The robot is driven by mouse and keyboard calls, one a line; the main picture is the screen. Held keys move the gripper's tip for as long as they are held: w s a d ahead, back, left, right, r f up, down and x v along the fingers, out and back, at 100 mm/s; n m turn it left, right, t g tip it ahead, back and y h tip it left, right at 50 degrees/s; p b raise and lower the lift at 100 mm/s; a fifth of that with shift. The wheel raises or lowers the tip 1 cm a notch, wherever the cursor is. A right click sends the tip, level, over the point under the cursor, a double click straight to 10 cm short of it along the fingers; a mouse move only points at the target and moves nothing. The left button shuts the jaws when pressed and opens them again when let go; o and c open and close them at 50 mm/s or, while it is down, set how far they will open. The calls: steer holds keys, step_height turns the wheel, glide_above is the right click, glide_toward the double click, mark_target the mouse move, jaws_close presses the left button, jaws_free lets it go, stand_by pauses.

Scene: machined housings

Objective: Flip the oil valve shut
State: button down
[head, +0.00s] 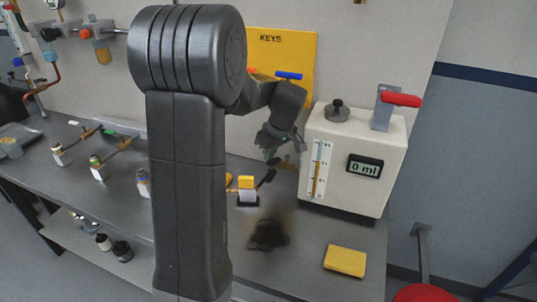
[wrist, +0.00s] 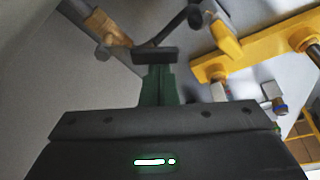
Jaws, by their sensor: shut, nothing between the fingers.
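The oil dispenser (head: 350,150) is a white box with a level gauge, a "0 ml" display and a red handle. A brass valve (head: 284,166) sticks out from its left side, with a dark lever (head: 266,179) beside it. My gripper (head: 270,156) is shut and empty, just above and left of the valve. In the wrist view, my green fingers (wrist: 157,75) reach up to the dark curved lever (wrist: 178,27), and a brass fitting (wrist: 108,27) lies to their left. I cannot tell whether the fingertips touch the lever.
A dark stain (head: 268,235) marks the bench below the valve. A yellow sponge-like block (head: 345,261) lies to its right. A small yellow-topped piece (head: 247,184) stands close left of the valve. My arm hides the middle of the bench. A yellow KEYS board (head: 284,55) is behind.

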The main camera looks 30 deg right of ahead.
mark_target(273, 161)
steer(key=shift+s+b, duration=0.4)
steer(key=shift+s, duration=0.4)
steer(key=shift+d+r, duration=0.1)
steer(key=shift+r, duration=0.05)
step_height(273, 161, up, 10)
stand_by(0.6)
stand_by(0.4)
